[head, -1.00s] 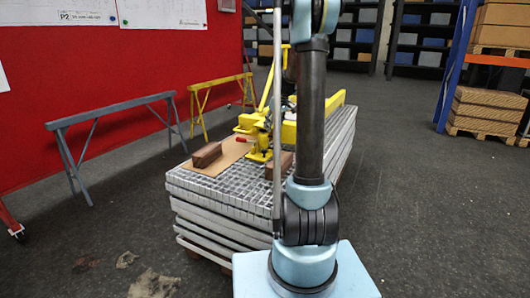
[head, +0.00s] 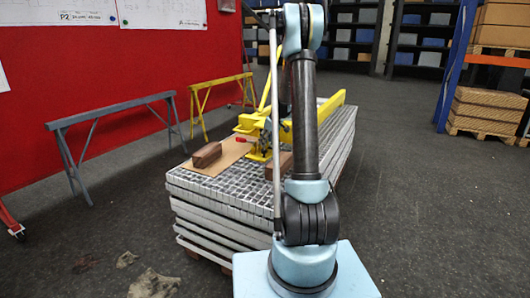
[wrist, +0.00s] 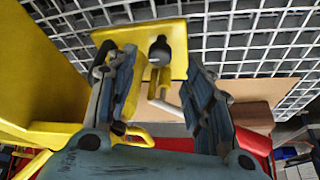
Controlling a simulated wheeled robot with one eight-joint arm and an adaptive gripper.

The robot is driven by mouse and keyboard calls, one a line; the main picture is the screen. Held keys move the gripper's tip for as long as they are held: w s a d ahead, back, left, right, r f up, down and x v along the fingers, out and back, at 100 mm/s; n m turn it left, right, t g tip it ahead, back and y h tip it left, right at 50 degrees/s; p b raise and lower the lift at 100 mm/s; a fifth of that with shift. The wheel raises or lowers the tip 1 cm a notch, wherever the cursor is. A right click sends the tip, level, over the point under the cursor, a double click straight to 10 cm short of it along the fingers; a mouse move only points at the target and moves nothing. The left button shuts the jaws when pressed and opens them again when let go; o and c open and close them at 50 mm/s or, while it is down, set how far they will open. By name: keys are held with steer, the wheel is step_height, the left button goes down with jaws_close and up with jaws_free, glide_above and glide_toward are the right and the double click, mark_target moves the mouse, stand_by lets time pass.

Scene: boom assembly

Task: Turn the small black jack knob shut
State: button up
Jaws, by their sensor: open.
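A small black knob (wrist: 160,50) shows in the wrist view, in front of a yellow plate (wrist: 178,36) on the yellow jack (head: 259,127). My gripper (wrist: 150,64) is open, with one finger on each side of the knob's line and a gap between them. The knob appears near the fingertips; I cannot tell whether either finger touches it. A pale bent rod (wrist: 166,103) shows between the fingers below the knob. In the head view the knob cannot be made out, and my arm hides part of the jack.
The jack stands on stacked metal grating (head: 218,190). A brown block (head: 206,154) lies on a tan board (head: 228,152), and another block (head: 285,163) sits by the jack. A yellow boom (head: 331,104) extends behind. Grey (head: 110,112) and yellow trestles (head: 215,88) stand left.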

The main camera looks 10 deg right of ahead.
mark_target(264, 150)
steer(key=shift+x, duration=3.15)
steer(key=shift+c, duration=0.2)
